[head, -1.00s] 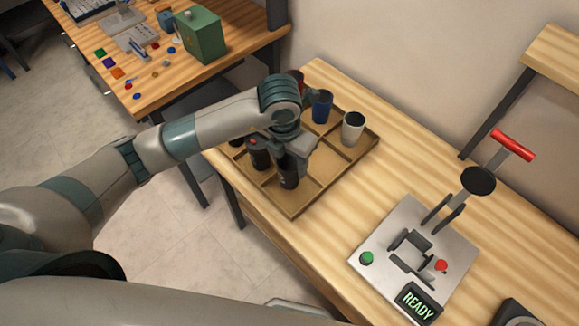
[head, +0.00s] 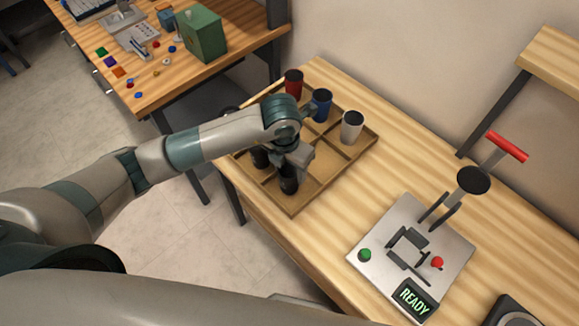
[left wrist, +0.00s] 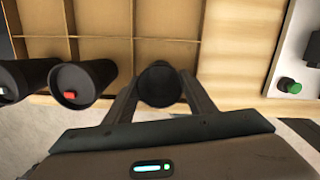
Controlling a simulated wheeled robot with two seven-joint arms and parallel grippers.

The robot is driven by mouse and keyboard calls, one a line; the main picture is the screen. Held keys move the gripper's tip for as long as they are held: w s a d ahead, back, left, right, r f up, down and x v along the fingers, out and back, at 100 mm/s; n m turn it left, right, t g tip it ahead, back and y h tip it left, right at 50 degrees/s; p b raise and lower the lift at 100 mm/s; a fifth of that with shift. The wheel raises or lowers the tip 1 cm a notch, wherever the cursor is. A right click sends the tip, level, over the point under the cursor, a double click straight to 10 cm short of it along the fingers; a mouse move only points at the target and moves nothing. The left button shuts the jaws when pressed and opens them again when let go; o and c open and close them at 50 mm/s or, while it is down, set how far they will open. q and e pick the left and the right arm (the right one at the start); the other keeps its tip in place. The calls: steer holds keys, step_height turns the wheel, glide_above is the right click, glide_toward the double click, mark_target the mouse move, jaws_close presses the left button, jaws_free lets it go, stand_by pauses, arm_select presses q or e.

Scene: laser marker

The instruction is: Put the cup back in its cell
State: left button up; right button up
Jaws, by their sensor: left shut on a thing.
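My left gripper (head: 291,167) is shut on a black cup (head: 288,182) over the near corner cell of a divided wooden tray (head: 318,195). In the left wrist view, the cup (left wrist: 160,85) sits between the two fingers (left wrist: 160,95) at the tray's edge. I cannot tell whether its base touches the cell floor. Another black cup (head: 259,157) stands beside it, partly hidden by my arm. A red cup (head: 293,84), a blue cup (head: 321,105) and a pale grey cup (head: 352,127) stand in the tray's far cells. My right gripper is not in view.
Two dark cups, one with a red mark (left wrist: 70,97), stand left of the held cup in the wrist view. A marking machine (head: 412,245) with a red-handled lever (head: 508,147) and a READY display stands at the right. Bare tabletop lies between it and the tray.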

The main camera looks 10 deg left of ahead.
arm_select(q)
steer(key=o, duration=0.7)
steer(key=shift+f, duration=0.1)
steer(key=shift+s+a+r+b, duration=0.1)
steer(key=shift+s+r+b, duration=0.3)
steer(key=shift+r, duration=1.65)
steer(key=shift+s+a+r+b, duration=0.1)
steer(key=shift+r+b, duration=0.55)
steer(key=shift+r, duration=1.35)
steer(key=shift+s+a+r+b, duration=0.15)
steer(key=shift+r+b, duration=0.4)
steer(key=shift+r, duration=1.5)
steer(key=shift+s+d, duration=0.1)
steer(key=shift+d, duration=0.05)
